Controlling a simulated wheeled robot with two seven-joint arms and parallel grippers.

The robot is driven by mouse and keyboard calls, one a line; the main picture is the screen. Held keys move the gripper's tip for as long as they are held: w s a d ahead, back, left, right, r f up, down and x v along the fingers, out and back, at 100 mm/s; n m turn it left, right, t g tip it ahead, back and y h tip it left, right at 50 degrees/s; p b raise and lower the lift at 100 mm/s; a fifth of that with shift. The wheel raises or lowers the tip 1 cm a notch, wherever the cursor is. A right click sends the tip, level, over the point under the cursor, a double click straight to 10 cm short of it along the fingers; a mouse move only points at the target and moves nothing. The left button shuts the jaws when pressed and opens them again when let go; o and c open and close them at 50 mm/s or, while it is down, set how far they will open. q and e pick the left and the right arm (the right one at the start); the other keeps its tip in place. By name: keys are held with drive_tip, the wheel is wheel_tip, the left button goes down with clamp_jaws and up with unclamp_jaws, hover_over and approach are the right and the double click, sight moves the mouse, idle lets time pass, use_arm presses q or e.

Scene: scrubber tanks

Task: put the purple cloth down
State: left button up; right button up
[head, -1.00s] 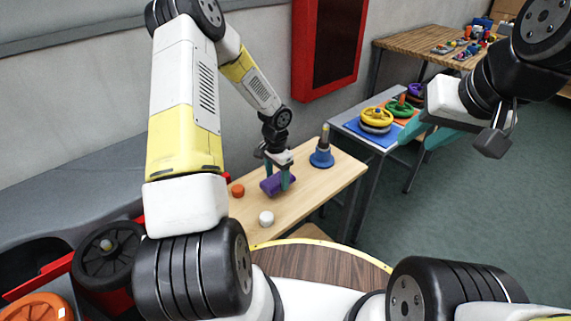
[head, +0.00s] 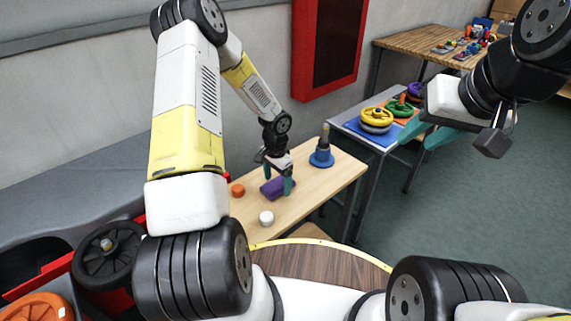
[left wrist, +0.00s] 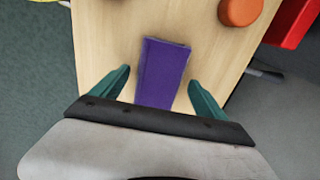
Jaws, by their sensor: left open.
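The purple cloth (head: 273,187) is a small folded block lying on the light wooden table. It also shows in the left wrist view (left wrist: 162,72), between and beyond the fingers. My left gripper (head: 278,183) is just above the cloth, its teal fingers apart, one on each side of it. In the left wrist view the left gripper (left wrist: 160,92) is open, with a gap between each finger and the cloth. My right gripper (head: 425,135) is at the upper right, away from the table, its teal fingers spread and nothing seen between them.
On the table (head: 310,185) stand an orange cap (head: 238,190), a white cap (head: 266,218) and a blue-based bottle (head: 321,155). Behind it, a side table holds a yellow ring (head: 377,116) and a green ring (head: 399,110). A red cabinet (head: 328,45) hangs on the wall.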

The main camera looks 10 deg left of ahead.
use_arm(q)
wheel_tip(320, 180, up, 12)
drive_tip(key=f, duration=0.1)
wheel_tip(320, 180, up, 17)
drive_tip(key=n+t, duration=0.2)
drive_tip(key=n, duration=0.1)
hover_over(277, 184)
drive_tip(key=s, duration=0.8)
drive_tip(key=s+d+r+n+t+h, duration=0.1)
drive_tip(key=s+r+n+t, duration=0.1)
drive_tip(key=s+r, duration=0.3)
drive_tip(key=s+d+r+n+t+h, duration=0.1)
drive_tip(key=s+r+n+t, duration=0.1)
drive_tip(key=s+r, duration=0.4)
drive_tip(key=s, duration=0.5)
drive_tip(key=shift+d, duration=0.15)
drive_tip(key=shift+o, duration=0.6)
